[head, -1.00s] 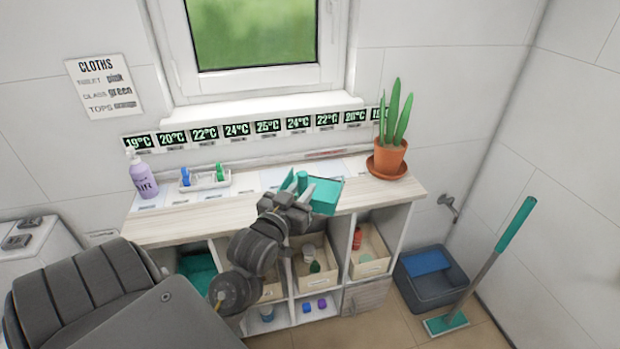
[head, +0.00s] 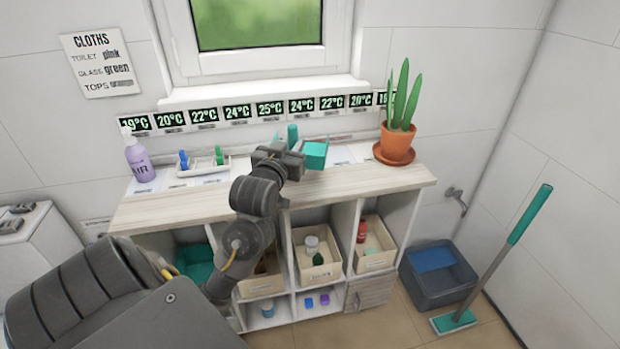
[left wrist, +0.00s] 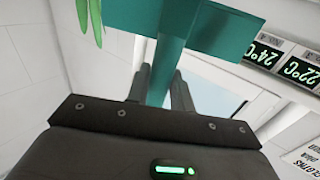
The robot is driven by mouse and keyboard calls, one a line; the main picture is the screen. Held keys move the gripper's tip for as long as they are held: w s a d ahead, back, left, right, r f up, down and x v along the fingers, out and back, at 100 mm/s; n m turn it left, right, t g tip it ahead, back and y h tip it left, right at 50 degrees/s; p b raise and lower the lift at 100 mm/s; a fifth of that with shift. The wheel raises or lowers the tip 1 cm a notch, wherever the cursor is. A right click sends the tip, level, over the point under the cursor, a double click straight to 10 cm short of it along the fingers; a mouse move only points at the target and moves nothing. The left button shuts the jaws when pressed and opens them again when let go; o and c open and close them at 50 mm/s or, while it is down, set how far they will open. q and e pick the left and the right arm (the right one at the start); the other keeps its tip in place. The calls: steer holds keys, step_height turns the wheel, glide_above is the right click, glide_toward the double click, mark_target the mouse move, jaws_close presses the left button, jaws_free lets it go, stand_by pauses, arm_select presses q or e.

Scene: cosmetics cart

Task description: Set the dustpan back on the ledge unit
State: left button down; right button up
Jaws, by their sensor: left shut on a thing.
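The teal dustpan (head: 314,155) is above the top of the wooden ledge unit (head: 350,182), left of the potted plant. My left gripper (head: 291,146) is shut on its handle. In the left wrist view the teal dustpan (left wrist: 185,25) fills the top, its handle between the two dark fingers (left wrist: 160,88). I cannot tell whether the dustpan touches the top. My right gripper is not in view.
On the ledge unit stand a lilac bottle (head: 138,158), a white tray (head: 204,165) with small blue and green items, and a potted plant (head: 397,145). A grey tub (head: 438,275) and a teal mop (head: 500,265) stand right.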

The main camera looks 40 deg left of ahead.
mark_target(308, 153)
arm_select(q)
steer(key=w+f, duration=0.2)
steer(key=w+a+f, duration=0.1)
steer(key=w+f, duration=0.3)
steer(key=w, duration=0.1)
steer(key=shift+w+a+f, duration=0.1)
steer(key=shift+a, duration=0.05)
steer(key=f, duration=0.3)
steer(key=shift+w+f, duration=0.1)
steer(key=shift+w, duration=0.15)
steer(key=shift+f, duration=0.25)
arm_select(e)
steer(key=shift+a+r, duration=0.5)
arm_select(q)
steer(key=shift+f, duration=0.1)
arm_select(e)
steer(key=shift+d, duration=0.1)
arm_select(q)
steer(key=c, duration=1.6)
jaws_free()
steer(key=o, duration=0.4)
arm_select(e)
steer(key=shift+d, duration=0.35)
